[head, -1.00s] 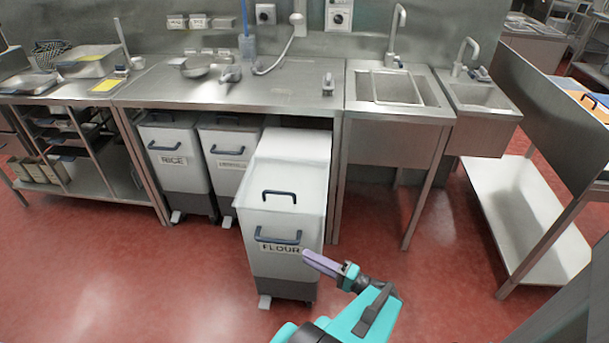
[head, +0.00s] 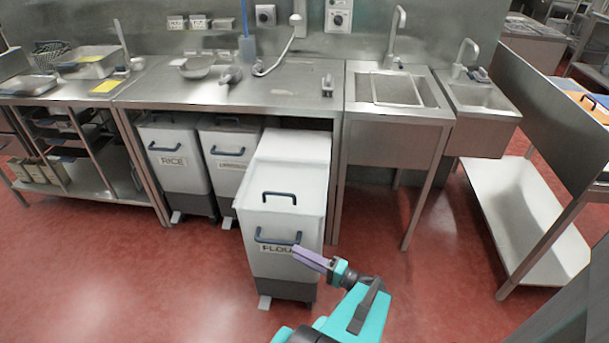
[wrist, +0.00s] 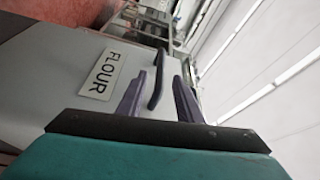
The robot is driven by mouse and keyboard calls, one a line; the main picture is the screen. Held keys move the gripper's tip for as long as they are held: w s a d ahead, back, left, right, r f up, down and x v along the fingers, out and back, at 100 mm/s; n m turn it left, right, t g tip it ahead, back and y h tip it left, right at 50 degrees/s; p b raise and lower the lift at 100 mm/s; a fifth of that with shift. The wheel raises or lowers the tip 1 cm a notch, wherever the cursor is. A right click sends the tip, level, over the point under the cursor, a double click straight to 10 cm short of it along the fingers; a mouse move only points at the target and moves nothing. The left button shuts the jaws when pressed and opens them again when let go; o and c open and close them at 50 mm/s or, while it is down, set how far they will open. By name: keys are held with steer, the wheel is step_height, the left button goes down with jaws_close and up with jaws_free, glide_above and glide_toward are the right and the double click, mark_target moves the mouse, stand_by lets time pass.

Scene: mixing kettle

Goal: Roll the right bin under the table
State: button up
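The right bin, labelled FLOUR (head: 280,197), is white with a grey base and stands on the floor, sticking out in front of the steel table (head: 240,92). Its rear part is beneath the tabletop. A dark blue bar handle (head: 270,237) is on its front, above the label; the lid has another handle. My gripper (head: 297,250) is at the right end of the front handle, partly covering the label. In the wrist view my gripper (wrist: 160,75) has its two fingers apart, with the front handle (wrist: 158,82) between them. Contact cannot be told.
The RICE bin (head: 176,165) and a middle bin (head: 226,160) stand under the table to the left. A table leg (head: 336,185) is close on the right. Sinks (head: 400,90) stand further right. Red floor (head: 130,280) is clear in front.

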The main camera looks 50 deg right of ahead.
mark_target(276, 240)
steer(key=shift+w+a+r+b, duration=0.1)
steer(key=shift+w+a, duration=0.15)
steer(key=shift+w, duration=1.25)
steer(key=shift+w+a+r+b, duration=0.15)
steer(key=shift+w+a, duration=0.15)
steer(key=shift+w, duration=1.2)
steer(key=shift+w+a+r+b, duration=0.1)
steer(key=shift+w+a, duration=0.15)
steer(key=shift+w, duration=1.25)
steer(key=shift+w+a+r, duration=0.1)
steer(key=shift+w+a, duration=0.05)
steer(key=shift+w, duration=0.25)
jaws_close()
